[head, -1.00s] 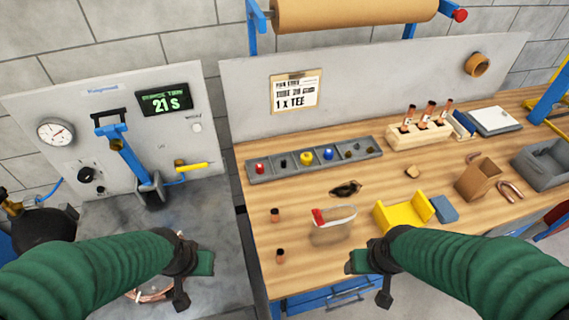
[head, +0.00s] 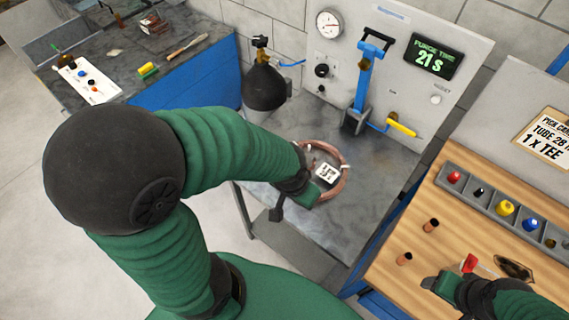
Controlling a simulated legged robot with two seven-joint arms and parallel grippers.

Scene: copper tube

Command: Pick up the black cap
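A small black cap (head: 479,192) sits in a compartment of the grey tray (head: 459,167) on the wooden bench, between a red cap (head: 454,177) and a yellow cap (head: 505,208). A blue cap (head: 530,224) is further right in the same tray. My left gripper (head: 310,192) is over the grey metal table, at the lower left of a copper coil, far from the black cap; its finger gap does not show. My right gripper (head: 436,286) is at the lower right over the bench's front part, apart from the tray; its finger gap does not show either.
The copper coil (head: 340,188) lies on the metal table around a white label. A purge panel (head: 395,60) stands behind. Another table (head: 190,72) at left holds a white block with coloured pieces.

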